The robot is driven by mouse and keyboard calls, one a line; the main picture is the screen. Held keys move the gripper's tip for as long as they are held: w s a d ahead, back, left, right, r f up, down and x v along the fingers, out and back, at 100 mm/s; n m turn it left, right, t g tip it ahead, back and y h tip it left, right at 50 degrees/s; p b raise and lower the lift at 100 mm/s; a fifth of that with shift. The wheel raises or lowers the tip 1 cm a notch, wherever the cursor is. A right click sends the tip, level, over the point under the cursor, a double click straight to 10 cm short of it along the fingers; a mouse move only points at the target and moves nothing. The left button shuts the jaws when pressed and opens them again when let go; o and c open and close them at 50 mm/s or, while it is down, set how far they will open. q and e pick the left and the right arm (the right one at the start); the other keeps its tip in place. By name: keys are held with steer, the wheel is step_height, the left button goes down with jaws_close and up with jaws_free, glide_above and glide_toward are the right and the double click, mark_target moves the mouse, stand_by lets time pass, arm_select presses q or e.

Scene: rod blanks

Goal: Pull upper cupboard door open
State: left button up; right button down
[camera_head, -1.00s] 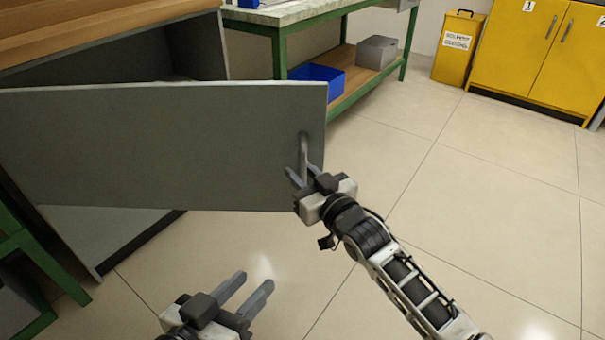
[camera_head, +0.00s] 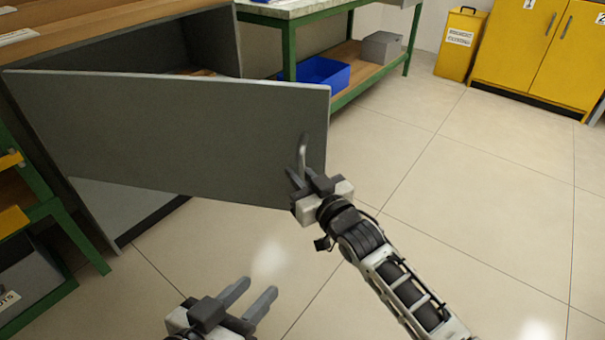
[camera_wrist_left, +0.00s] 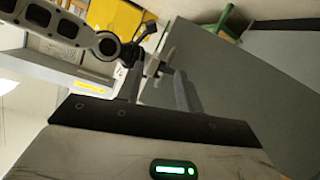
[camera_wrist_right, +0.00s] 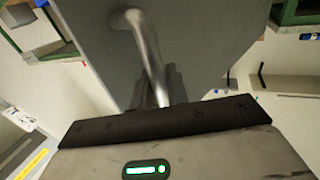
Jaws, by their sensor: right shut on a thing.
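The grey upper cupboard door (camera_head: 170,130) stands part open in the head view, hinged at the left. Its metal handle (camera_head: 304,155) is near the right edge of the door. My right gripper (camera_head: 298,180) is shut on the handle; the right wrist view shows the handle (camera_wrist_right: 150,55) running down between the fingers. The grey cupboard (camera_head: 215,45) shows its dark inside above the door's top edge. My left gripper (camera_head: 250,294) is low in the head view, open and empty, apart from the door. The door (camera_wrist_left: 235,90) also shows in the left wrist view.
A green-framed bench (camera_head: 290,45) with a blue bin (camera_head: 322,72) and a grey box (camera_head: 381,46) stands behind the door. A yellow bin (camera_head: 460,42) and yellow cabinet (camera_head: 535,45) are at the back right. A green rack is at the left. The floor at right is clear.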

steer(key=shift+w, duration=0.1)
steer(key=c, duration=1.4)
jaws_free()
steer(key=shift+w+d, duration=0.1)
arm_select(q)
steer(key=shift+w+r, duration=0.2)
steer(key=shift+w, duration=0.2)
